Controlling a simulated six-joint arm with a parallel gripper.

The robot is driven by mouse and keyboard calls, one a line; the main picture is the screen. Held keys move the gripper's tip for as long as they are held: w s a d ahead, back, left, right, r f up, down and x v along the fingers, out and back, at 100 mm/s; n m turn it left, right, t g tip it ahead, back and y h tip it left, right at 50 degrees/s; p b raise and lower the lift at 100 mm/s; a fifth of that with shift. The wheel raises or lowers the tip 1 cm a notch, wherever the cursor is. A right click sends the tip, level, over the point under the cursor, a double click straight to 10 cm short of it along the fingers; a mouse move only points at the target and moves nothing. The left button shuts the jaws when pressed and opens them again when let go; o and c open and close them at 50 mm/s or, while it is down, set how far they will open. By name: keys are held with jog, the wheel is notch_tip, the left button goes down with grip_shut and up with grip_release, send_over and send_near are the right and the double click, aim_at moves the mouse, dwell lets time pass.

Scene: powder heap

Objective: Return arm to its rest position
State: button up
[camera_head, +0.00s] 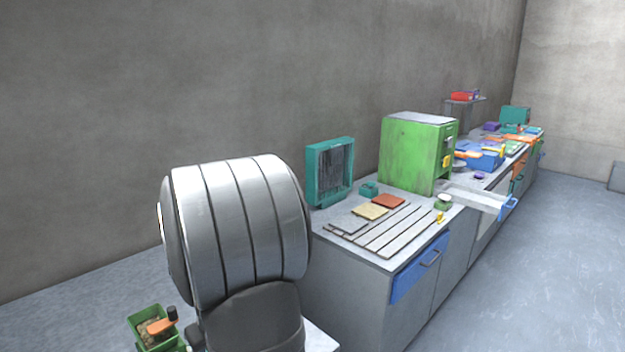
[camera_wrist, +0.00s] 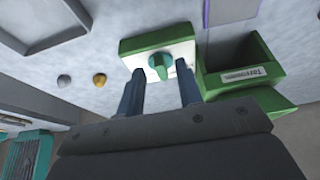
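My gripper (camera_wrist: 160,70) shows in the wrist view with its two dark blue-grey fingers spread apart. Nothing is held between them. Past the fingertips is a white-and-green block (camera_wrist: 184,46) with a teal knob (camera_wrist: 158,66) that appears between the tips; I cannot tell how far off it is. A green open bin (camera_wrist: 240,58) with a white label is just right of the fingers. In the head view my big grey arm link fills the lower left, and the gripper is hidden.
In the head view a counter (camera_head: 370,246) runs away to the right, bearing a green cabinet (camera_head: 410,158), a teal frame (camera_head: 312,172) and light slats (camera_head: 400,232). A small green box (camera_head: 146,318) stands lower left. The right floor is clear.

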jog(key=shift+w+a+f, duration=0.1)
jog(key=shift+f, duration=0.2)
jog(key=shift+r, duration=0.15)
jog(key=v, duration=1.7)
jog(key=x, duration=1.7)
jog(key=shift+f, duration=0.4)
jog(key=shift+r+m, duration=0.2)
jog(key=shift+m, duration=0.2)
jog(key=shift+a+m+t+h, duration=0.15)
jog(key=shift+m+t+h, duration=0.15)
jog(key=shift+m, duration=0.4)
jog(key=shift+s+a+m+h, duration=0.15)
jog(key=shift+m+h, duration=0.1)
jog(key=shift+m, duration=0.45)
jog(key=shift+s+a+m+h, duration=0.1)
jog(key=shift+m+h, duration=0.15)
jog(key=shift+m, duration=0.45)
jog(key=shift+a+m+t+h, duration=0.15)
jog(key=shift+m+t+h, duration=0.3)
jog(key=shift+m, duration=0.75)
